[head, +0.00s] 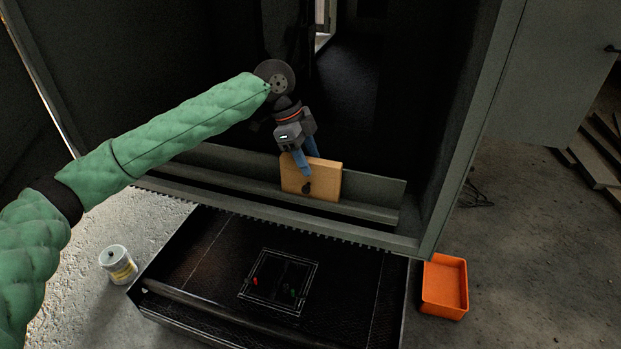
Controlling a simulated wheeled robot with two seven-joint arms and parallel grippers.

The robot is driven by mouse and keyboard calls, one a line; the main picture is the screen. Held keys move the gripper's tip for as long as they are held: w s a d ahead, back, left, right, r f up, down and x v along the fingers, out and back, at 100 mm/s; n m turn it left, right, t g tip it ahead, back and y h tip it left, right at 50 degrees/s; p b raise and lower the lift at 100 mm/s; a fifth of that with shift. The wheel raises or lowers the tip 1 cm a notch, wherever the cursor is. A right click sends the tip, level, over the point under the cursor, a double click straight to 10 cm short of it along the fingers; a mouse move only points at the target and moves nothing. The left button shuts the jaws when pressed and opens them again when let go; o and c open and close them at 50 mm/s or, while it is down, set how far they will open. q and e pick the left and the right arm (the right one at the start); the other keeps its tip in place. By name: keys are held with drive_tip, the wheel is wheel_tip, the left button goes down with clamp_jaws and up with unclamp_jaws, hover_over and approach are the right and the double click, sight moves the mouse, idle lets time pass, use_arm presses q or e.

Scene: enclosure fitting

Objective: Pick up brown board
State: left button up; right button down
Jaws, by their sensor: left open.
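The brown board (326,180) stands upright on the ledge inside the dark enclosure, leaning near its low front panel. A dark round spot shows on its lower face. My left gripper (306,166) reaches in from the left, pointing down, with its blue fingers at the board's top edge. The gripper is open. One finger overlaps the front of the board in the picture; whether it touches cannot be told. The far finger is partly hidden. My right gripper is not in view.
The enclosure's metal frame (470,125) rises on the right. A black tray (210,275) with a marked square sits below in front. An orange bin (444,287) stands on the floor at right, a white can (118,264) at left.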

use_arm(q)
clamp_jaws()
idle(0.6)
